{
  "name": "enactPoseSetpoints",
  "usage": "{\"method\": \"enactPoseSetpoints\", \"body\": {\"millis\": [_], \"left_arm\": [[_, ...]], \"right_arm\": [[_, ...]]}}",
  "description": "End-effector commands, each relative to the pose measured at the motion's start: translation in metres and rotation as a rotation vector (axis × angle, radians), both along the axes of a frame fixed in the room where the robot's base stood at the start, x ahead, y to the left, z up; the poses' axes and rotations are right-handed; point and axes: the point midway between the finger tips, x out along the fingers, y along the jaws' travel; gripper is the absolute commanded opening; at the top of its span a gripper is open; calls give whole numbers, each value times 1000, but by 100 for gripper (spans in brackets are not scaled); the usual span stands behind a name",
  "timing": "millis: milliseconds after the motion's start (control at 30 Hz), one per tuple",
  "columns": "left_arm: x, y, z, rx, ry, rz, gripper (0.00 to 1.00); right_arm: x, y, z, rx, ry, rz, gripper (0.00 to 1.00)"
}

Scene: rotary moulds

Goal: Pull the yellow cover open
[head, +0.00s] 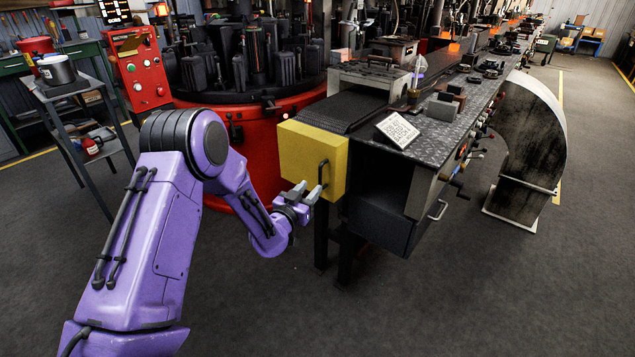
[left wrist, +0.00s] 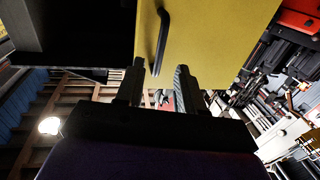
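The yellow cover (head: 298,152) is a box-like panel at the near end of the dark machine bench. Its black bar handle (head: 325,171) stands upright on the face near the right edge. My left gripper (head: 307,190) is at the lower part of this handle. In the left wrist view, its two dark fingers (left wrist: 157,76) are apart, and the handle (left wrist: 162,38) runs down between their tips, in front of the yellow cover (left wrist: 215,40). I cannot tell whether either finger touches the handle. My right gripper is not in view.
A red round machine base (head: 245,135) stands behind the cover. A dark open bay and a drawer with a metal handle (head: 437,210) lie to its right. A small cart (head: 75,115) stands at the left. The floor in front is clear.

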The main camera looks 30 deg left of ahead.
Motion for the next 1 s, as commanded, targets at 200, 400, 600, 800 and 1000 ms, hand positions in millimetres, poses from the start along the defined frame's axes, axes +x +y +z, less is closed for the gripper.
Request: {"method": "enactPoseSetpoints", "body": {"millis": [200,400,600,800,1000], "left_arm": [[43,5,-1,-1,2,1,38],[58,6,-1,-2,3,0,38],[58,6,-1,-3,4,0,38],[58,6,-1,-3,4,0,0],[58,5,-2,-2,4,-3,0]], "right_arm": [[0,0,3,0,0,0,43],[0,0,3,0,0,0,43],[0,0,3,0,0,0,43],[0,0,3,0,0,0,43],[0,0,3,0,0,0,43]]}}
